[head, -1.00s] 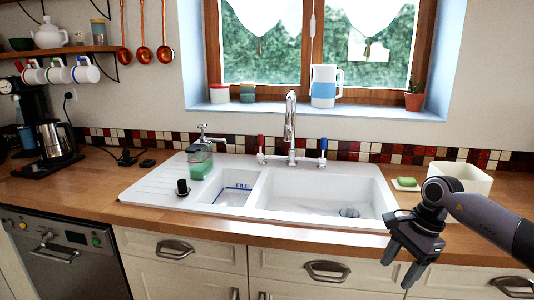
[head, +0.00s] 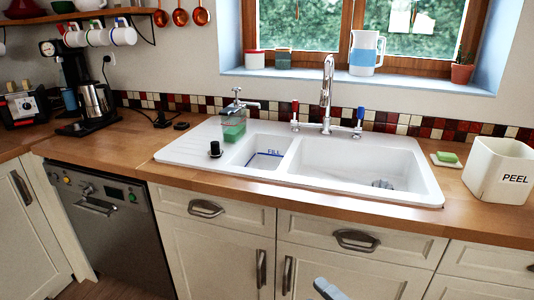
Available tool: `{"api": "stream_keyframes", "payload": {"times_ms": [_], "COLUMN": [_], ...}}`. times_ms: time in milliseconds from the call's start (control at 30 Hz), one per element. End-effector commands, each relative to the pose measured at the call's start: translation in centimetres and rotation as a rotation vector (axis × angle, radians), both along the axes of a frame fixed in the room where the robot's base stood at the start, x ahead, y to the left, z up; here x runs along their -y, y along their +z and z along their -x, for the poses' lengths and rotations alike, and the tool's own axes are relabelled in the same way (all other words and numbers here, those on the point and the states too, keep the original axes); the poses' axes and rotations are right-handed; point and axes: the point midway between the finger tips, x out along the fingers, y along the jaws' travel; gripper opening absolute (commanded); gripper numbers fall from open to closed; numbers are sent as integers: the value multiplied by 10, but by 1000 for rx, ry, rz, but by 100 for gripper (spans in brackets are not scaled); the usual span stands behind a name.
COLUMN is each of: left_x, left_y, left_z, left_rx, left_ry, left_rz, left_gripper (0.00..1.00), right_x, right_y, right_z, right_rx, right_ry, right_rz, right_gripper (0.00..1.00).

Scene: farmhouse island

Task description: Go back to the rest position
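A small grey rounded piece of my own body, apparently the tip of my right gripper (head: 328,289), shows at the bottom edge in front of the lower cabinet doors. The rest of that gripper is cut off, so its opening cannot be seen. It is below the counter and apart from the sink and everything on it. My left gripper is not in view.
The white sink (head: 300,178) is set in the wooden counter (head: 120,150). A soap dispenser (head: 233,128) and black knob (head: 215,149) stand at its left. A green sponge (head: 447,157) and the PEEL bin (head: 498,172) are at the right. A dishwasher (head: 100,215) is below.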

Motion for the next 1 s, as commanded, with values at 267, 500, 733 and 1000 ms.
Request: {"api": "stream_keyframes", "payload": {"times_ms": [267, 500, 733, 1000], "left_x": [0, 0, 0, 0], "left_y": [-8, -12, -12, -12], "left_z": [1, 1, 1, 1], "left_rx": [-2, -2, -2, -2], "left_ry": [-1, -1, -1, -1], "left_rz": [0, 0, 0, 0], "left_gripper": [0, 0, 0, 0], "right_x": [60, 92, 98, 98], "right_y": [-97, -160, -174, -174], "right_z": [60, 134, 158, 157], "right_rx": [-688, -1091, -1198, -1196], "right_ry": [-403, -682, -765, -762], "right_rz": [-550, -886, -979, -976], "right_gripper": [60, 60, 60, 60]}}
